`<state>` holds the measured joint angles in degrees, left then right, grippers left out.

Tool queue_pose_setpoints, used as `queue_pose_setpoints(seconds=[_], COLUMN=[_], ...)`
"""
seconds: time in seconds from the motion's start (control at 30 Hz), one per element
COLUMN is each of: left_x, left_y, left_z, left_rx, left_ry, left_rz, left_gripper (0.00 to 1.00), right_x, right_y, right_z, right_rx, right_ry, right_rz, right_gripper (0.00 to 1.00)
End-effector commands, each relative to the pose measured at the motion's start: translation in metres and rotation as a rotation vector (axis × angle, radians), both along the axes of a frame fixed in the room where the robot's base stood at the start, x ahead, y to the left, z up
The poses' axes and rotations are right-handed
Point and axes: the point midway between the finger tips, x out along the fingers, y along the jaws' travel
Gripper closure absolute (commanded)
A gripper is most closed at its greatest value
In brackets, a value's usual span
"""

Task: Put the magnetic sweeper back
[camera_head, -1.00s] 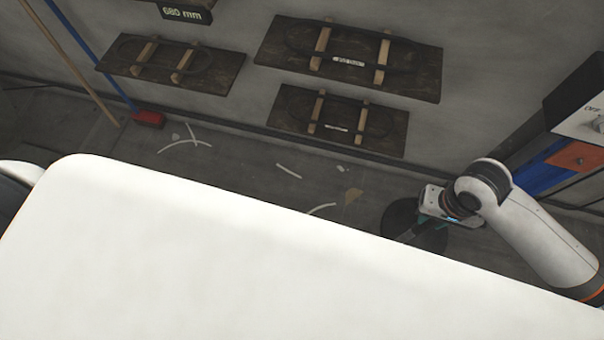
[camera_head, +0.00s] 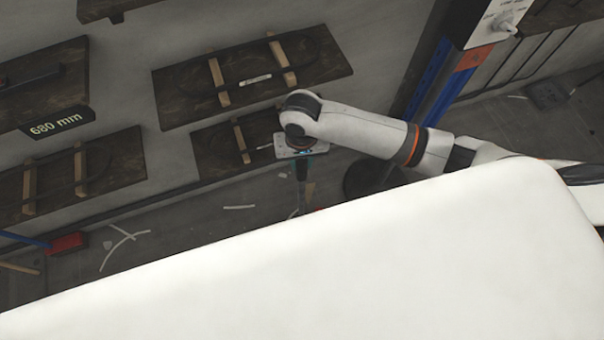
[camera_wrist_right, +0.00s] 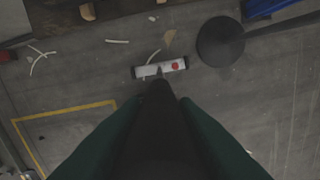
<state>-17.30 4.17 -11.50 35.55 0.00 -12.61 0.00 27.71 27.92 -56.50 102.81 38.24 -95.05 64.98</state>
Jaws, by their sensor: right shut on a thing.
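My right gripper (camera_head: 302,165) is in the middle of the head view, in front of the lower wall board. In the right wrist view its green fingers (camera_wrist_right: 158,115) are shut on the dark handle of the magnetic sweeper. In the head view only a thin dark part of the sweeper (camera_head: 302,198) shows below the gripper. My left gripper is not in view.
A dark round base (camera_wrist_right: 221,42) with a pole stands right of the sweeper head. Wall boards (camera_head: 252,78) with wooden pegs hang behind. A blue post (camera_head: 432,82) with a switch box is at right. Pale strips (camera_head: 124,240) and a red broom head (camera_head: 67,243) are on the floor.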

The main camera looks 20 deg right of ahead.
Motion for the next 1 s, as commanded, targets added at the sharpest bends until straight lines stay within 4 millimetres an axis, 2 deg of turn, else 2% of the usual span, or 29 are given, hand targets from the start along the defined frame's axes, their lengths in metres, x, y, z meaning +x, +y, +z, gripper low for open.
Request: queue_pose_setpoints(seconds=[0.2,0.47,0.7,1.0], left_x=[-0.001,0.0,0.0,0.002], left_y=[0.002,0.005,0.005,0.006], left_z=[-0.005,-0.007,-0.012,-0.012], left_rx=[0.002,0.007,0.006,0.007], left_ry=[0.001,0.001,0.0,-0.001], left_rz=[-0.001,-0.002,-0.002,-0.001], left_gripper=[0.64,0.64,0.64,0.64], right_x=[0.001,0.001,0.001,0.001], right_y=[0.0,0.001,0.0,0.001], right_z=[-0.034,-0.048,-0.077,-0.08], right_rx=[0.001,0.003,0.002,0.003], right_ry=[-0.003,-0.005,-0.004,-0.006], right_rz=[0.002,0.002,0.002,0.003], right_gripper=[1.0,1.0,1.0,1.0])
